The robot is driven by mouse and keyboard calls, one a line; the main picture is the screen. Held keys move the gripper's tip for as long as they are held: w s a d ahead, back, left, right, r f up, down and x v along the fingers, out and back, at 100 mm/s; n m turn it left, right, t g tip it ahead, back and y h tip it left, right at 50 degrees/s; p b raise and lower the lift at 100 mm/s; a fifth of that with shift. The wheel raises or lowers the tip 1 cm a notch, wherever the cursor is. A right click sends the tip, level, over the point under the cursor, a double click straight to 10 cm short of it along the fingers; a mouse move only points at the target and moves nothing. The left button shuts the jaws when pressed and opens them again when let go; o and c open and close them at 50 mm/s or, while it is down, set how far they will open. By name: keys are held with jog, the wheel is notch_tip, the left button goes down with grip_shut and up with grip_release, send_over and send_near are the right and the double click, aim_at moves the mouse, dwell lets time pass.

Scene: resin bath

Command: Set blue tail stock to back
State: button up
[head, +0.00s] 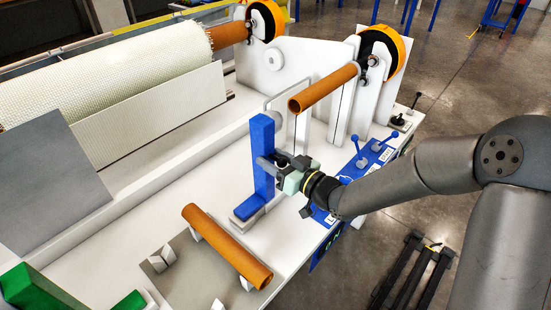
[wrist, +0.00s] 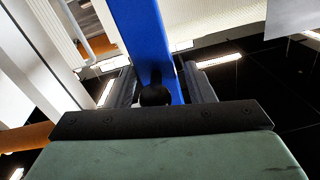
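The blue tail stock (head: 263,150) is an upright blue post on a foot, standing on the white machine bed in the middle of the head view. My gripper (head: 266,168) is at the post from the right, about mid-height, with one finger across its near face. In the wrist view the blue post (wrist: 147,38) runs up between the two fingers of my gripper (wrist: 160,84). The fingers are apart, with the post between them. I cannot tell whether both press on it. A dark round knob (wrist: 154,96) shows between the fingers.
An orange-brown tube (head: 228,246) lies on supports at the front. Another tube (head: 322,88) sticks out from the orange-rimmed wheel (head: 384,50) towards the post. A blue panel with levers (head: 371,155) is to the right. A large white roll (head: 110,75) lies at the back left.

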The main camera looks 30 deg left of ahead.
jog(key=shift+s, duration=0.1)
jog(key=b+v, duration=0.1)
jog(key=v, duration=1.6)
jog(key=shift+d+b, duration=0.2)
jog(key=shift+b, duration=0.1)
jog(key=w+d+f+m+t+h, duration=0.45)
jog(key=w+d+h, duration=0.25)
jog(key=d+h, duration=0.3)
jog(key=s+d+m+h, duration=0.3)
jog(key=d+h, duration=0.3)
jog(key=d, duration=0.4)
jog(key=s+d+r+m+g, duration=0.1)
jog(key=s+g, duration=0.3)
jog(key=s, duration=0.5)
jog(key=s+d+r+m+g+h, duration=0.1)
jog(key=s+d+m+g, duration=0.2)
jog(key=s, duration=0.6)
jog(key=shift+r+m+g+p, duration=0.3)
jog(key=shift+m+g, duration=0.15)
jog(key=shift+g, duration=0.3)
